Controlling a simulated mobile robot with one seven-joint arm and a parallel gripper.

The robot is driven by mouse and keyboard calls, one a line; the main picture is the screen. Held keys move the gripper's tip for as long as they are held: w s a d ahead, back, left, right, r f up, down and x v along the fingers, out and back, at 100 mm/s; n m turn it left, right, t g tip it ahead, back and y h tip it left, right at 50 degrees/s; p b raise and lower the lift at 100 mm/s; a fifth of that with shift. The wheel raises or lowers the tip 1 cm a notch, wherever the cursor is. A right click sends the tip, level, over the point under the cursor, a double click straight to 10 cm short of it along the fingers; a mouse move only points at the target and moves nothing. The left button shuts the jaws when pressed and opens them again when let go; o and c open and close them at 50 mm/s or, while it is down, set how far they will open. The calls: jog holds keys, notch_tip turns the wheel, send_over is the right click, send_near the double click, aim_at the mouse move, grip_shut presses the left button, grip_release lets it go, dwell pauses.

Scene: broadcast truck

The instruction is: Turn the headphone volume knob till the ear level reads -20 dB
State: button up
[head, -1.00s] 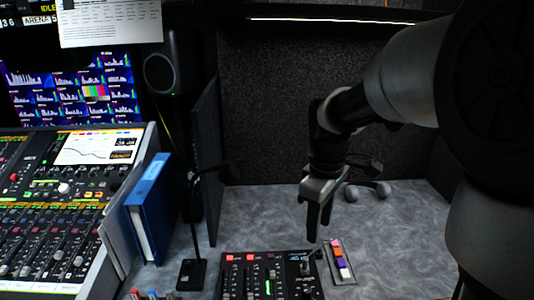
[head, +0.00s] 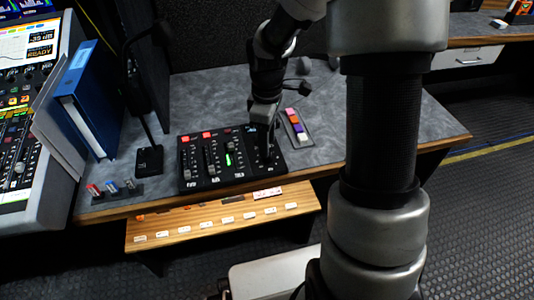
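A black control panel (head: 205,181) with red-lit buttons and several sliders lies near the front edge of the grey desk. My gripper (head: 266,153) points down at the panel's right-hand section, at or just above its surface. The fingers cover that section, so the headphone knob cannot be made out, and I cannot tell whether they touch anything or how far apart they are. A small lit display (head: 251,129) beside the gripper is too small to read. The screen on the large mixing console (head: 40,43) at left seems to show -35 dB and READY.
A strip of coloured blocks (head: 295,125) lies right of the panel. A gooseneck microphone base (head: 149,160) and blue binder (head: 85,92) stand left. A wooden ledge with white labels (head: 222,217) juts out below the desk.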

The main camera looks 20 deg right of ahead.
jog(key=shift+f+b, duration=0.4)
jog(key=shift+f, duration=1.6)
grip_shut()
jog(key=m+p, duration=0.1)
jog(key=m, duration=0.4)
jog(key=shift+r+p, duration=0.1)
jog(key=shift+p, duration=0.3)
jog(key=m+p, duration=0.1)
jog(key=m, duration=0.5)
jog(key=shift+m+p, duration=0.3)
jog(key=shift+m, duration=0.1)
